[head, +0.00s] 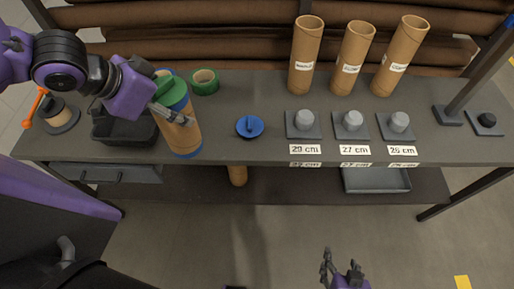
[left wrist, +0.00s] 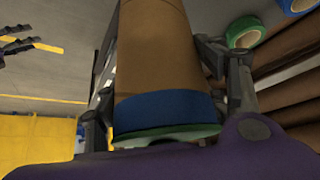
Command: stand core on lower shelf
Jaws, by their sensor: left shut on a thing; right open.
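My left gripper (head: 174,115) is shut around a brown cardboard core (head: 183,131) with a blue band at its lower end and blue and green at its top. The core is roughly upright, slightly tilted, over the tabletop's front left part; I cannot tell if it touches the top. In the left wrist view the held core (left wrist: 155,50) sits between both fingers, its blue-banded, green end towards the camera. Another brown core (head: 237,175) shows at the lower shelf (head: 290,187), its upper part hidden by the tabletop edge. My right gripper (head: 340,268) is open and empty, in front of the table.
Three labelled cores (head: 353,55) stand at the back of the tabletop (head: 225,152). Three grey pegs (head: 352,121) stand before them. A grey tray (head: 376,181) occupies the lower shelf's right.

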